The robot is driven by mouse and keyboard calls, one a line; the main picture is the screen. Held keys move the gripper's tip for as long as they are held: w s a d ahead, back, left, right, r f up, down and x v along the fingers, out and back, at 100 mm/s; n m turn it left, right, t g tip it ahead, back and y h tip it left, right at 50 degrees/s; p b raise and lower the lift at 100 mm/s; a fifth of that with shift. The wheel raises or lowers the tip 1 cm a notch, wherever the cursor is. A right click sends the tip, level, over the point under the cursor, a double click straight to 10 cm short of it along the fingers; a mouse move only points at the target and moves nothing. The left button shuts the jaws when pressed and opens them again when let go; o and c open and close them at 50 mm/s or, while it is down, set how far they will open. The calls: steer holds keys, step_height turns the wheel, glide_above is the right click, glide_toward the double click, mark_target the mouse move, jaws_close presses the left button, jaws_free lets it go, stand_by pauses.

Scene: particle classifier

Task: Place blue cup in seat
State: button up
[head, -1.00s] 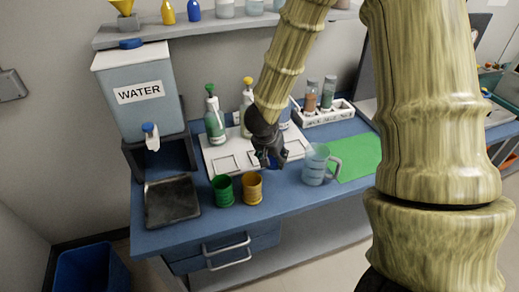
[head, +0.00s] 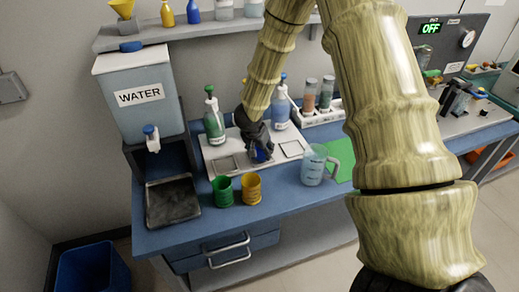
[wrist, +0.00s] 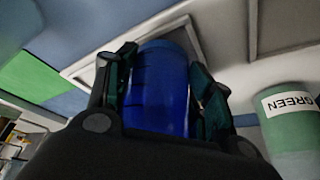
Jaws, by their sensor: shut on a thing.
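The blue cup (head: 260,156) is held upright or nearly so in my gripper (head: 259,150), low over the white tray (head: 211,145). In the wrist view the cup (wrist: 160,90) stands between both fingers of my gripper (wrist: 165,85), which are shut on its sides. Its far end overlaps a square recessed seat (wrist: 85,70) in the tray; I cannot tell whether it touches the seat floor. Other square seats lie to the left (head: 226,164) and right (head: 292,149) of the cup. The seat under the cup is mostly hidden in the head view.
Green (head: 223,190) and orange (head: 251,188) cups stand in front of the tray. A measuring jug (head: 313,165) is at its right front. A green bottle (head: 213,122) and blue-topped bottle (head: 281,108) stand at its back. The water tank (head: 140,95) is left.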

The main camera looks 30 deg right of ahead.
steer(key=shift+w+d+f, duration=0.2)
steer(key=shift+w+f, duration=0.5)
steer(key=shift+f, duration=0.1)
steer(key=o, duration=1.2)
steer(key=shift+o, duration=0.2)
steer(key=v, duration=1.2)
steer(key=shift+r, duration=0.25)
